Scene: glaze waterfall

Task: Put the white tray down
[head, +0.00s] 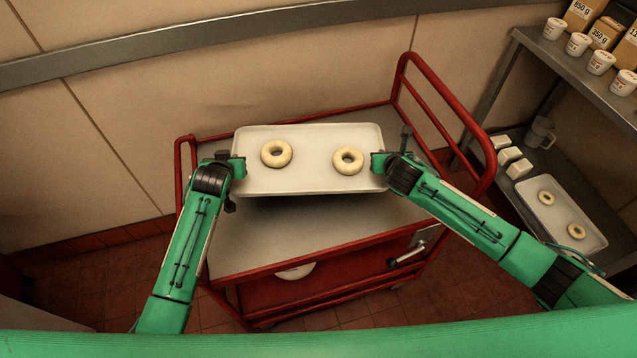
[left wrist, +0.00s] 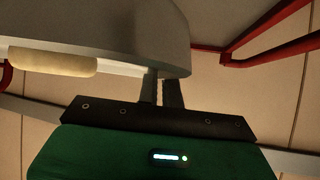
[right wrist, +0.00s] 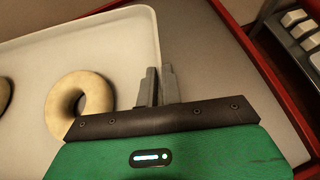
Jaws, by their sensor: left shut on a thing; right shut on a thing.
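The white tray (head: 310,182) with two ring doughnuts, a left one (head: 276,154) and a right one (head: 348,160), is over the grey top of the red cart (head: 300,233). A dark shadow lies below its near edge. My left gripper (head: 238,168) is shut on the tray's left edge; the left wrist view shows its fingers (left wrist: 162,88) at the tray rim. My right gripper (head: 378,163) is shut on the tray's right edge; the right wrist view shows its fingers (right wrist: 157,88) at the rim. I cannot tell exactly how far the tray is above the cart top.
Red rails (head: 440,110) rise at the cart's right end and left end. A metal shelf (head: 575,80) on the right holds tubs and boxes, with another tray (head: 560,215) of doughnuts and white blocks (head: 510,160) lower down. The cart top in front of the tray is clear.

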